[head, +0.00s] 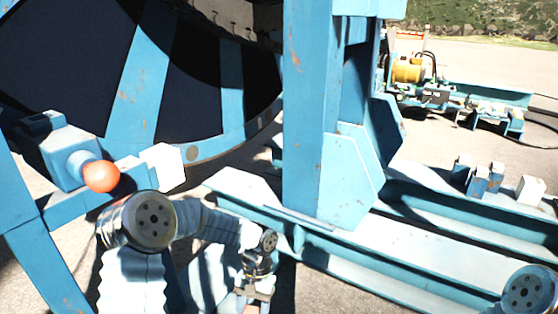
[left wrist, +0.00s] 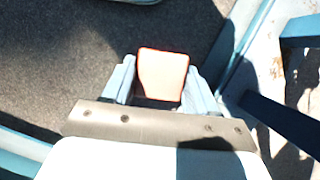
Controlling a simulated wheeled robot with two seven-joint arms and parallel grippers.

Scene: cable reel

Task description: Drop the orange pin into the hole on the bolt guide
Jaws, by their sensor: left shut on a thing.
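My left gripper (head: 254,291) points down at the bottom centre of the head view. In the left wrist view its two fingers (left wrist: 160,85) are shut on the orange pin (left wrist: 162,74), which shows as a bright, washed-out block with orange edges. In the head view only a bit of orange (head: 250,309) shows at the gripper's lower end. A blue block that looks like the bolt guide (head: 62,152) is on the frame at the left, with an orange ball knob (head: 101,176) at its side. The gripper is well right of and below it. I cannot make out the hole. My right gripper is out of view.
A large blue reel stand (head: 315,110) rises in the middle, with the dark reel (head: 60,60) behind. Blue base beams (head: 420,245) run to the right. A yellow motor (head: 407,70) sits at the back right. Open ground lies beneath the left gripper in the wrist view.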

